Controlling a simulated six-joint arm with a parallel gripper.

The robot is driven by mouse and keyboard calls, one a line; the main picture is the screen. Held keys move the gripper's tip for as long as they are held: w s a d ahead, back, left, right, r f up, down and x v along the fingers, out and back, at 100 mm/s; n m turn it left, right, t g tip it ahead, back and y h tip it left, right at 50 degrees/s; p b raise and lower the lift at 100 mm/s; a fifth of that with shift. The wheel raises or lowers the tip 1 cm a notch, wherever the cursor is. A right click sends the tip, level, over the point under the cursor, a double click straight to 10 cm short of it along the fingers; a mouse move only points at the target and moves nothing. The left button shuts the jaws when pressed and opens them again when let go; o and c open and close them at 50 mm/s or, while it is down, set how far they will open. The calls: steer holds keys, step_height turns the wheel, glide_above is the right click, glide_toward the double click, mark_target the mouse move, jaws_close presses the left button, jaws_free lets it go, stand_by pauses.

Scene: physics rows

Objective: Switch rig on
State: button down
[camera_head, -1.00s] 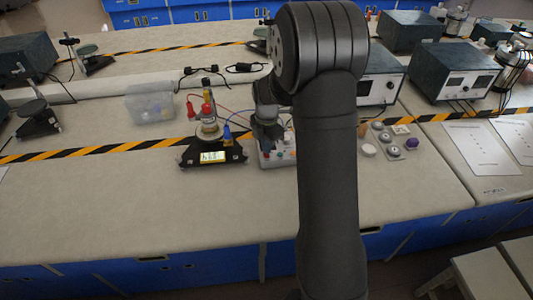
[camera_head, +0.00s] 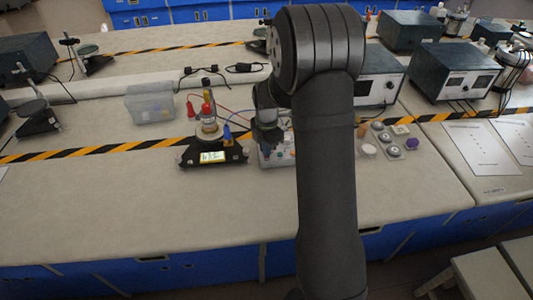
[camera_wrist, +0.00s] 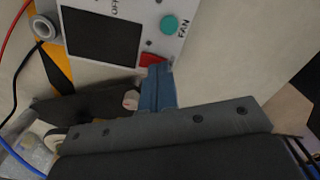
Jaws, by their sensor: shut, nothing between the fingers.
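A white control box (camera_head: 276,157) sits on the bench under my gripper (camera_head: 270,143), partly hidden by it. In the wrist view the box face (camera_wrist: 128,9) shows a dark screen (camera_wrist: 103,36), a red switch part (camera_wrist: 152,60) and a green button (camera_wrist: 169,24) labelled FAN. Part of an OFF label shows at the top. My gripper (camera_wrist: 157,72) is shut and empty, its blue tips close to the red part. I cannot tell whether they touch. Left of the box stands a black-based apparatus (camera_head: 185,157) with a lit yellowish display (camera_head: 212,156) and a glass vessel.
Red and blue leads run from the apparatus. A clear plastic bin (camera_head: 150,103) stands behind it to the left. Several small weights or knobs (camera_head: 393,150) lie to the right. Dark power units (camera_head: 455,72) stand at the back right. The front of the bench is clear.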

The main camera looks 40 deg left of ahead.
steer(key=shift+f, duration=0.3)
steer(key=shift+r, duration=3.55)
steer(key=shift+f, duration=0.1)
step_height(320, 180, down, 7)
steer(key=shift+r, duration=0.1)
